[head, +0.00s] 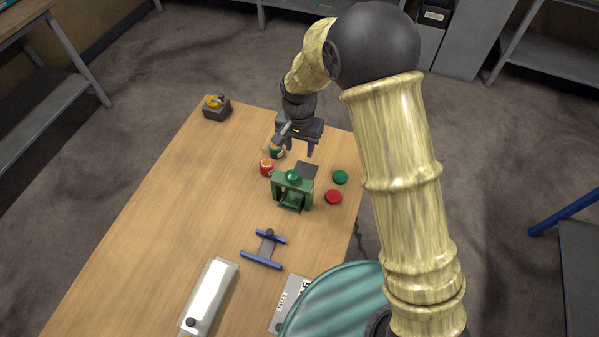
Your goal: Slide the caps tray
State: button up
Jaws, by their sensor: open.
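No tray holding caps can be made out for certain. A long pale box with a black knob (208,297) lies at the front left of the wooden table. A blue-ended sliding piece with a dark knob (265,248) lies near the middle. A green disc (340,177) and a red disc (333,197), which look like caps, lie near the right edge. My gripper (299,149) is open, pointing down over the far part of the table, well away from the pale box. Whether anything is between its fingers is hard to see.
A green press-like frame (293,190) stands in front of my gripper, beside a dark plate (306,170). A small red drum (267,168) and green drum (276,151) stand close by. A dark block with a yellow top (216,108) is at the far left corner. The table's left side is clear.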

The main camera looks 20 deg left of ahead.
notch_tip(320, 180, down, 14)
jog(key=p, duration=0.3)
jog(key=shift+f+p, duration=0.1)
jog(key=shift+p, duration=0.25)
grip_shut()
jog(key=shift+w, duration=0.1)
